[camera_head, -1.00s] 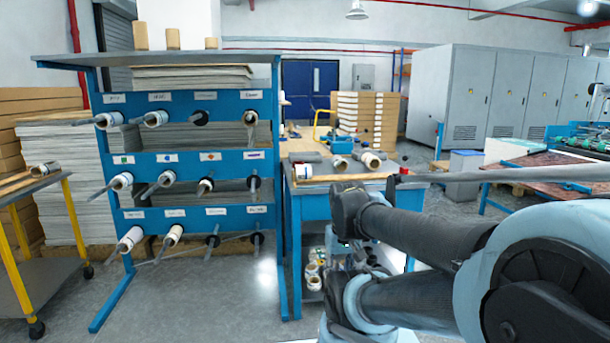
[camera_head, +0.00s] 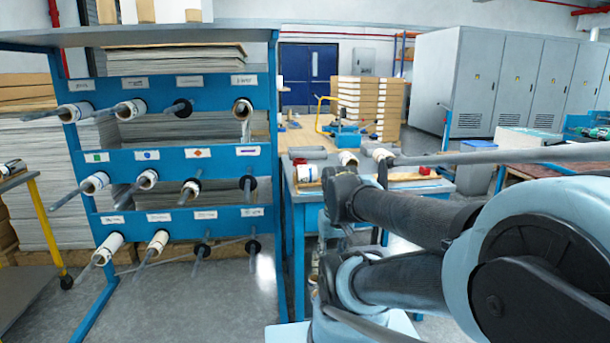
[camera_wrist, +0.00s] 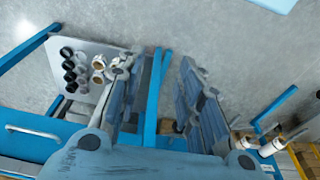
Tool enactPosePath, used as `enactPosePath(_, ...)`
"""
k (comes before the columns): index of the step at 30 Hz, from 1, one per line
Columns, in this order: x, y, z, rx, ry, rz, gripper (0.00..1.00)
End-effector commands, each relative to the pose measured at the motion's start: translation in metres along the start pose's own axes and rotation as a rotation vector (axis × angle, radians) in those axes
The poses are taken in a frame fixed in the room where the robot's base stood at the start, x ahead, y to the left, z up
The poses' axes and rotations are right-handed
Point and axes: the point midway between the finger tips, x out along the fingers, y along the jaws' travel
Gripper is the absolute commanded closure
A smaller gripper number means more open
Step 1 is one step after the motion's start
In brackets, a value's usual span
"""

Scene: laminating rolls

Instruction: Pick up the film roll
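Several film rolls sit on the pegs of a blue rack in the head view, such as a white roll (camera_head: 130,109) on the top row and another white roll (camera_head: 107,247) on the bottom row. More rolls lie on the blue workbench, including a white roll (camera_head: 306,173). I cannot tell which roll is the task's one. In the wrist view, my gripper (camera_wrist: 158,75) is open, with its two fingers apart and nothing between them. Dark and white rolls (camera_wrist: 98,62) stand on a grey shelf beyond the left finger. White rolls (camera_wrist: 271,147) show at the lower right.
The rack's blue rail (camera_head: 215,162) has long pegs sticking out toward me. A yellow-legged cart (camera_head: 45,225) stands at the left. The blue workbench (camera_head: 296,215) is right of the rack, partly behind my arm. Grey floor in front of the rack is clear.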

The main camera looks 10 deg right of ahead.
Motion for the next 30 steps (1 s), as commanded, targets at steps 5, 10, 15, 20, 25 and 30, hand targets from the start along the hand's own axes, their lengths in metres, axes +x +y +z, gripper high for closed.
enactPosePath(5, 0.000, 0.000, 0.000, 0.000, 0.000, 0.000, 0.67)
enactPosePath(10, 0.000, 0.000, 0.000, 0.000, 0.000, 0.000, 0.60)
enactPosePath(15, -0.015, -0.001, -0.002, 0.043, 0.012, -0.012, 0.21)
enactPosePath(20, -0.042, -0.005, -0.037, 0.189, 0.012, -0.052, 0.14)
enactPosePath(25, -0.077, -0.006, -0.092, 0.406, 0.007, -0.115, 0.14)
enactPosePath(30, -0.108, -0.002, -0.150, 0.625, -0.004, -0.180, 0.14)
